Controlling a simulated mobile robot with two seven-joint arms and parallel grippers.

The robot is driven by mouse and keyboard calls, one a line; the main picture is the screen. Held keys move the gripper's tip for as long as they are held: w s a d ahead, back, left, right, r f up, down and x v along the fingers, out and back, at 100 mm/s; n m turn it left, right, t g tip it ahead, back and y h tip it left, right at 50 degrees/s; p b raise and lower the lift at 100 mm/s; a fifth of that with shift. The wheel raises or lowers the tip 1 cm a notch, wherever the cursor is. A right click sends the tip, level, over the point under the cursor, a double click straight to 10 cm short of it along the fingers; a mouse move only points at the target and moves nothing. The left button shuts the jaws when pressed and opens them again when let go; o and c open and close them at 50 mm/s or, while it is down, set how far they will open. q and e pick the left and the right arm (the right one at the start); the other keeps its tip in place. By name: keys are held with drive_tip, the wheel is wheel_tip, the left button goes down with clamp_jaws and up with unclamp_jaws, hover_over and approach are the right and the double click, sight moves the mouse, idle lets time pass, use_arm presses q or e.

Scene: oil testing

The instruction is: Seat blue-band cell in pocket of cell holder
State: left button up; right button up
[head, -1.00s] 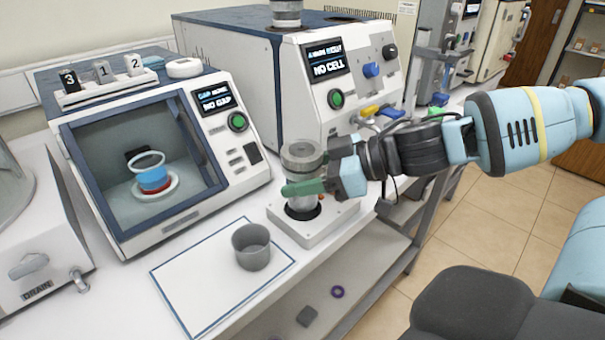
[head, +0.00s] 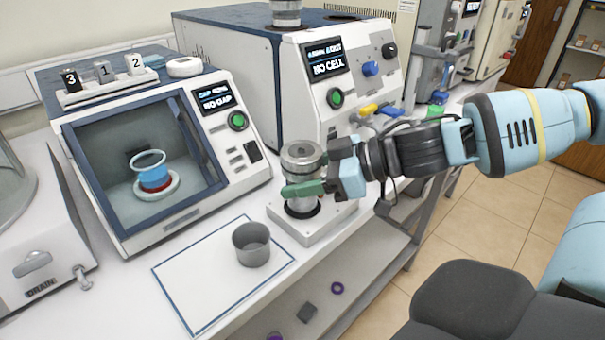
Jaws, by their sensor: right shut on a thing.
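A grey metal cylindrical cell (head: 302,158) stands upright in my right gripper (head: 304,189). The gripper is shut on it, its green finger across the cell's lower part. No blue band shows on the cell in this view. The cell is over the white cell holder (head: 292,228), in line with its dark round pocket (head: 303,210). The finger hides part of the cell, so I cannot tell whether its bottom is fully down in the pocket. My left gripper is not in view.
A grey cup (head: 251,247) stands on a blue-edged white mat (head: 200,287). A windowed instrument (head: 150,237) holds a glass with a blue band. A larger instrument reading NO CELL (head: 328,68) stands behind the holder. The bench's front edge is close to the holder.

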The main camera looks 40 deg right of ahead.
drive_tip(key=shift+f, duration=0.2)
idle(0.5)
drive_tip(key=shift+f+b, duration=0.35)
drive_tip(key=shift+f, duration=0.15)
drive_tip(key=shift+f, duration=0.1)
drive_tip(key=shift+f+b, duration=0.45)
drive_tip(key=shift+f, duration=0.2)
drive_tip(key=o, duration=1.2)
